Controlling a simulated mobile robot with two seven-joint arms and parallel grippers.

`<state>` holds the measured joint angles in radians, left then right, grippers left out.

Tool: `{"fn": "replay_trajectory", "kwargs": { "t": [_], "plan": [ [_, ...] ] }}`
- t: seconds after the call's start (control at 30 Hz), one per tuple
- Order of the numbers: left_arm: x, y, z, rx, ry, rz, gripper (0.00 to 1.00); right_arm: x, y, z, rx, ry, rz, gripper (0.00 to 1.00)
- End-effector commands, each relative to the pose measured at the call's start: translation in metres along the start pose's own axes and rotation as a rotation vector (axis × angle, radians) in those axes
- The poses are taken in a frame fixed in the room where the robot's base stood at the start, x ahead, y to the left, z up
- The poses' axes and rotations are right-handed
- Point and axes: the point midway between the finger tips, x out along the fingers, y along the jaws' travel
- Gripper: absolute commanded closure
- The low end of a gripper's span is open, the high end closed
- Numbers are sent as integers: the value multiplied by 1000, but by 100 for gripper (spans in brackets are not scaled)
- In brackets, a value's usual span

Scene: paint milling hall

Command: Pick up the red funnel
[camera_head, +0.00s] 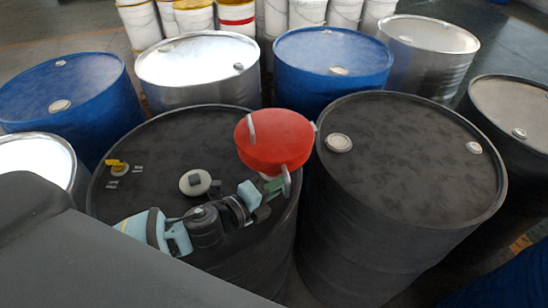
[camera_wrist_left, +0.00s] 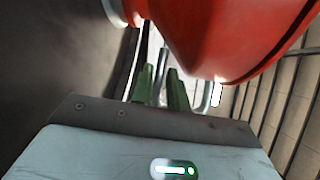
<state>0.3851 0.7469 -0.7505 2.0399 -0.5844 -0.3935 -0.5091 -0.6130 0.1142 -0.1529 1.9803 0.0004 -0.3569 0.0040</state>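The red funnel (camera_head: 273,141) has a broad round red top with grey metal strips at its sides. In the head view it is over the right edge of a black drum, by the gap to another black drum. It also fills the top right of the left wrist view (camera_wrist_left: 230,35). My left gripper (camera_head: 272,187) is at the funnel's near side, below its rim. In the left wrist view its two green fingers (camera_wrist_left: 161,80) stand apart, with a thin grey metal handle (camera_wrist_left: 160,66) showing between them. Contact with the handle cannot be told. My right gripper is not in view.
My left arm lies low over the left black drum (camera_head: 150,140), which has a yellow tap and a pale cap. Another black drum (camera_head: 400,165) stands close on the right. Blue and steel drums stand behind, with white buckets (camera_head: 237,17) farther back.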

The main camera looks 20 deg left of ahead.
Motion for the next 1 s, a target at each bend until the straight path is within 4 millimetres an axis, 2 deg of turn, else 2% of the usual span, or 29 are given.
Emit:
{"fn": "replay_trajectory", "kwargs": {
  "t": [0.13,0.4,0.53,1.0],
  "plan": [
    [14,0,-1,-2,1,-1,84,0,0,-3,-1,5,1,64],
    [15,1,-2,-3,2,2,84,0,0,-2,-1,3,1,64],
    [15,1,-2,-3,2,2,100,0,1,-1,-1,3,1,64],
    [15,-3,0,1,1,-3,100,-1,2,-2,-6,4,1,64]
  ]
}}
